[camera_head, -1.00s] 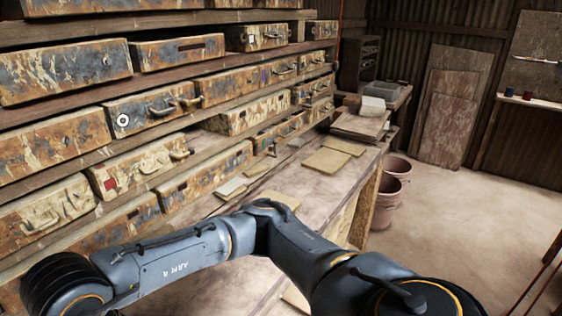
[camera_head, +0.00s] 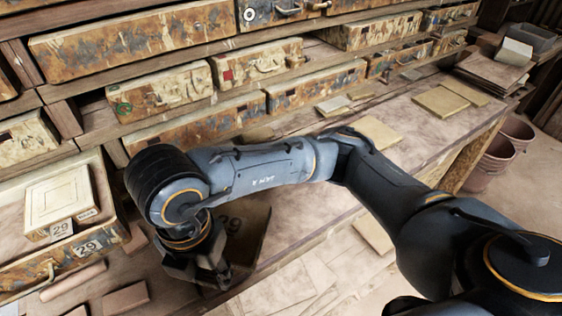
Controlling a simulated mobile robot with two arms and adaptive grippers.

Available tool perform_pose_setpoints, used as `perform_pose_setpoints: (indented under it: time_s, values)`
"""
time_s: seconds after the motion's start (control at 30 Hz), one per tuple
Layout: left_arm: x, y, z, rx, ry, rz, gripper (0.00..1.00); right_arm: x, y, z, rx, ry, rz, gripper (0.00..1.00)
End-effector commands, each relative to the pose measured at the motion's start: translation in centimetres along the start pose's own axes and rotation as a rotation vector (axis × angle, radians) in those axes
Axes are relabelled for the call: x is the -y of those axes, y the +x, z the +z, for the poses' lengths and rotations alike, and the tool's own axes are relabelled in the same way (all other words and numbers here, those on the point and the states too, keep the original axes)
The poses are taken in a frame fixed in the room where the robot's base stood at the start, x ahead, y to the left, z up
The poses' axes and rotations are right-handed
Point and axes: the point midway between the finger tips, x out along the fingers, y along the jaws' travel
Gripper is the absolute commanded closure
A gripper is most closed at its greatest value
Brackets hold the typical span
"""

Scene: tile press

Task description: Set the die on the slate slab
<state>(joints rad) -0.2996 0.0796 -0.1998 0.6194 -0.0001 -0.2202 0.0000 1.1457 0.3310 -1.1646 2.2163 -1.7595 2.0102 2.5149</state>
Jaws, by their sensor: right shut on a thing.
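My right gripper (camera_head: 212,280) points down over the bench at the lower left. It is shut on a dark thing, which I take to be the die; the gripper and shadow mostly hide it. A dark square plate (camera_head: 250,226) with a faint pale marking shows just right of the gripper, partly behind my right arm. I cannot tell for sure whether this plate is the slate slab, or whether it touches the gripper. My left gripper is not in view.
An open drawer (camera_head: 22,262) marked 29 holds a pale box (camera_head: 62,200) at the left. Brown bars (camera_head: 125,299) lie in front of it. Rusty drawers (camera_head: 140,40) line the back. Flat yellowish tiles (camera_head: 450,100) lie at the right, and buckets (camera_head: 500,158) stand beyond the bench edge.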

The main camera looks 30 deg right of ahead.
Motion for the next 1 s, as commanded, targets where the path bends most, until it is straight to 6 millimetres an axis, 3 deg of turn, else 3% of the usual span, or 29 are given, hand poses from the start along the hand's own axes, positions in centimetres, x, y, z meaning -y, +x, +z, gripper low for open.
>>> perform_pose_setpoints:
  time_s: [0.17,0.53,0.7,1.0]
  values:
    - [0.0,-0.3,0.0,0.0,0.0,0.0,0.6,-0.3,0.4,1.1,-0.001,0.004,-0.002,1.0]
    - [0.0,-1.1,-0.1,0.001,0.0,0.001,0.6,-2.2,4.1,9.0,-0.003,0.006,-0.004,1.0]
    - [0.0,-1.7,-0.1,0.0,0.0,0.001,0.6,-2.9,6.9,11.4,0.0,0.002,-0.004,1.0]
    - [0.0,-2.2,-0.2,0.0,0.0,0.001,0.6,-3.4,9.3,13.2,0.001,-0.001,0.0,1.0]
